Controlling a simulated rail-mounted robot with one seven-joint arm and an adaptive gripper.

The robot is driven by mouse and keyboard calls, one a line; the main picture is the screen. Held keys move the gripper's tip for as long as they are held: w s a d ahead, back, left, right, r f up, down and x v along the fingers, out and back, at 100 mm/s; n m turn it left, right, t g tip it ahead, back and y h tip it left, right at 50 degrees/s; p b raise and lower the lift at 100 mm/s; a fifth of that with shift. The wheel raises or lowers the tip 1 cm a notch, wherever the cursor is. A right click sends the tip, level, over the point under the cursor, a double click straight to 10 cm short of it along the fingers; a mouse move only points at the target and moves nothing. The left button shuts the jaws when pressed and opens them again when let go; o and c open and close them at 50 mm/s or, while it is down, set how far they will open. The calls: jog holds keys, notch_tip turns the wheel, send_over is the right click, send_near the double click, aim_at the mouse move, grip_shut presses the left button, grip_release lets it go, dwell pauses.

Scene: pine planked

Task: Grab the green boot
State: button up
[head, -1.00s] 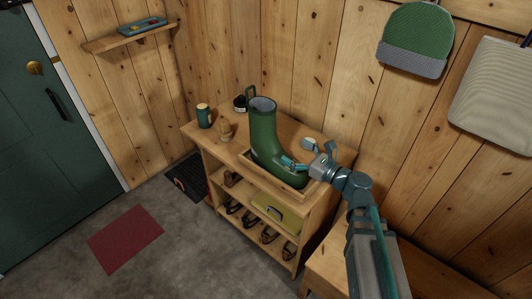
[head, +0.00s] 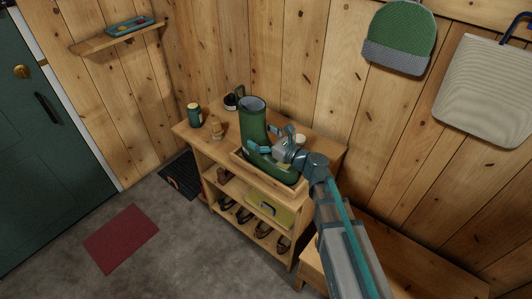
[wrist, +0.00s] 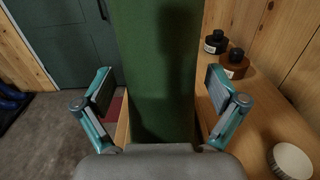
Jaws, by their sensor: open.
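The green boot (head: 253,122) stands upright in a shallow wooden tray (head: 291,186) on top of the shoe shelf, its toe toward the lower right. My gripper (head: 268,140) is at the boot's shaft, above the foot. In the wrist view, the boot's shaft (wrist: 157,65) fills the middle, between the two spread teal fingers of my gripper (wrist: 160,100). Gaps show between the shaft and both fingers, the left one a little wider. The gripper is open and holds nothing.
A green mug (head: 194,115), a small wooden object (head: 216,128) and a dark container (head: 231,101) stand left of the boot. Dark bottles (wrist: 235,63) and a pale round lid (wrist: 292,161) sit to the right in the wrist view. A bench (head: 420,250) is at lower right.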

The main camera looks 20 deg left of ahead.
jog(key=shift+a, duration=0.15)
jog(key=c, duration=1.6)
jog(key=shift+c, duration=0.6)
jog(key=shift+r, duration=0.1)
